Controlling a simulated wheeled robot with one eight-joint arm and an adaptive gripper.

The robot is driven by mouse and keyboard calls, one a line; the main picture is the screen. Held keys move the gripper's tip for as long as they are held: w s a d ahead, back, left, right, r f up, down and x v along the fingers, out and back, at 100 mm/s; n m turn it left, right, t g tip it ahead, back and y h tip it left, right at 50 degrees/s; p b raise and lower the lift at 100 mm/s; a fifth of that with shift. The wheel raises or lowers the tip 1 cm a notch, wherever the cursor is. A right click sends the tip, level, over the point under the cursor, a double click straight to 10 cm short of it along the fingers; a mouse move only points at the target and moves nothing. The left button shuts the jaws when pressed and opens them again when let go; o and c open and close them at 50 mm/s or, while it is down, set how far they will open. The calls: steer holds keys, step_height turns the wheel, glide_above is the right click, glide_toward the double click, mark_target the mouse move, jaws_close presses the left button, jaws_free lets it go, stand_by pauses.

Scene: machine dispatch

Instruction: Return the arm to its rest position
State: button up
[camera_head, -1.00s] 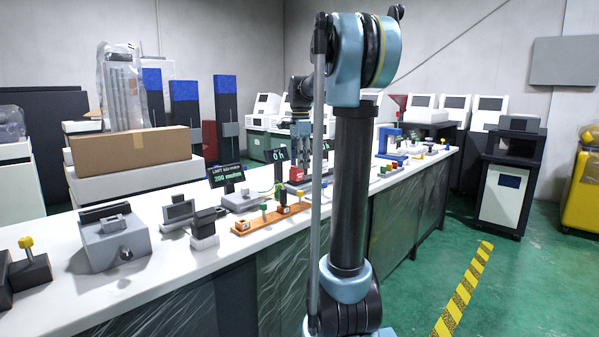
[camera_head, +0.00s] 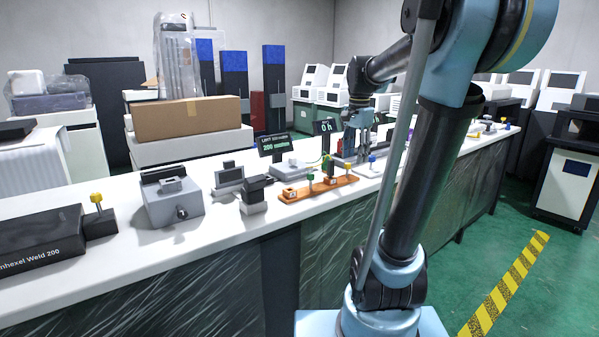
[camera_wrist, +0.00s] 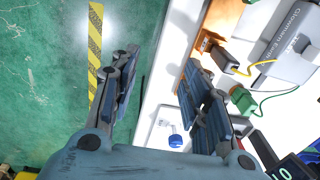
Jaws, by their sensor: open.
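My gripper (camera_head: 358,130) hangs over the white bench (camera_head: 155,260), behind the orange board (camera_head: 318,189) in the head view. My upper arm leans to the right in that view, with the elbow at the upper right. In the wrist view my gripper (camera_wrist: 160,62) has its two dark ribbed fingers spread apart, with nothing between them. The bench edge shows between the fingers, with green floor on the left. The gripper's fingertips are small in the head view, and I cannot tell their exact height above the bench.
A green connector (camera_wrist: 243,98) and a grey device (camera_wrist: 288,42) with cables show near the right finger. Floor right of the bench is open beside a striped line (camera_head: 505,285).

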steer(key=s+f+n+t, duration=0.1)
steer(key=s+f+n, duration=0.9)
steer(key=s+f, duration=1.1)
steer(key=shift+s+n+t, duration=0.3)
steer(key=shift+s, duration=0.45)
